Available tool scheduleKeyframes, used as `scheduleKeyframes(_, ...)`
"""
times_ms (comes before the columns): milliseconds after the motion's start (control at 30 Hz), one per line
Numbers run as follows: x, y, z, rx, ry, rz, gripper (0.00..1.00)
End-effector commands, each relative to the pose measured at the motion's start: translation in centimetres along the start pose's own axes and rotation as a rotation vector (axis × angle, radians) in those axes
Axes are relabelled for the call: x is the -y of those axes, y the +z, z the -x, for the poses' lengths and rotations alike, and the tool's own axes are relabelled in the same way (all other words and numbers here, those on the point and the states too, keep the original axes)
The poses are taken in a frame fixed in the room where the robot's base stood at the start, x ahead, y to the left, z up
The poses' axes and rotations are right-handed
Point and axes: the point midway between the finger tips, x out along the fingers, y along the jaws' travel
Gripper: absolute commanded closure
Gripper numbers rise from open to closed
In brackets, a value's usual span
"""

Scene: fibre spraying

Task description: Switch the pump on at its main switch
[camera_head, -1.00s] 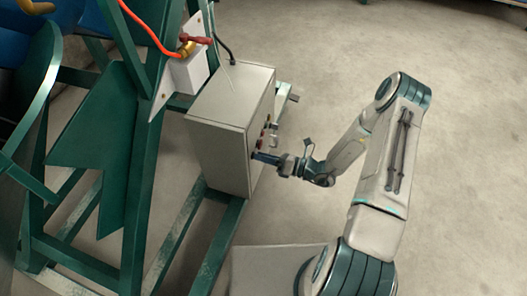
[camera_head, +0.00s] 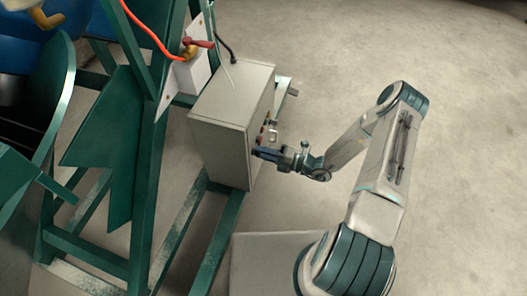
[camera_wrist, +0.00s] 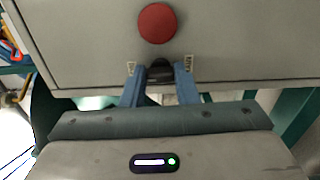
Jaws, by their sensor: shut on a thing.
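The grey control box (camera_head: 222,135) is mounted on the green frame in the head view. Its front panel (camera_wrist: 80,45) fills the top of the wrist view. The main switch, a dark knob (camera_wrist: 160,70), sits low on that panel, between two small labels. My gripper (camera_wrist: 160,78) has its blue fingers on either side of the knob and is shut on it. In the head view my gripper (camera_head: 259,152) reaches the box's right face, where the knob is hidden by the fingers.
A round red button (camera_wrist: 157,23) is just above the knob. A red-handled valve (camera_head: 198,44) with an orange hose (camera_head: 148,31) stands above and left of the box. Green frame beams (camera_head: 215,240) run along the floor below. The floor to the right is open.

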Motion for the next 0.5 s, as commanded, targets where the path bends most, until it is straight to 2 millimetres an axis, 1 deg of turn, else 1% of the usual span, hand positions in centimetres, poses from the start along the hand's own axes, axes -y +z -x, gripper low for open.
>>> scheduleKeyframes(200,0.02,0.24,0.09,0.006,-0.001,-0.041,0.96)
scheduleKeyframes(500,0.05,0.24,0.1,0.006,-0.001,-0.048,0.95)
